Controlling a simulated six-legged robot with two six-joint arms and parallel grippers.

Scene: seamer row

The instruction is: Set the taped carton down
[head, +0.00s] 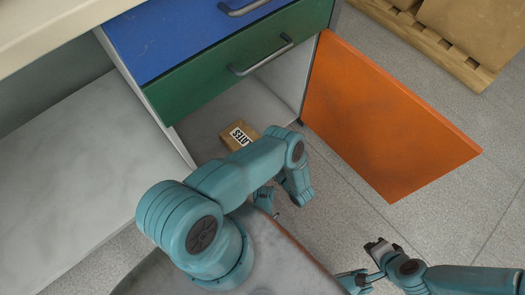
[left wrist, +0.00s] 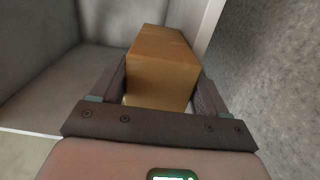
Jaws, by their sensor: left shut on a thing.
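The carton (head: 239,135) is a small brown box with a black-on-white label, in the open lower compartment (head: 197,127) of the cabinet. My left arm hides part of it in the head view. In the left wrist view my left gripper (left wrist: 160,78) is shut on the brown carton (left wrist: 162,65), one finger on each side. I cannot tell whether its underside touches the compartment floor, and I see no tape clearly. My left gripper is hidden behind my arm in the head view. My right gripper (head: 379,248) is over the floor at lower right, away from the carton; its jaws are unclear.
An orange door (head: 375,115) stands open right of the compartment. A green drawer (head: 205,82) and a blue drawer (head: 170,35) are above it. A pallet (head: 440,45) with large cartons (head: 480,30) stands at top right. The grey floor (head: 340,200) below the door is clear.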

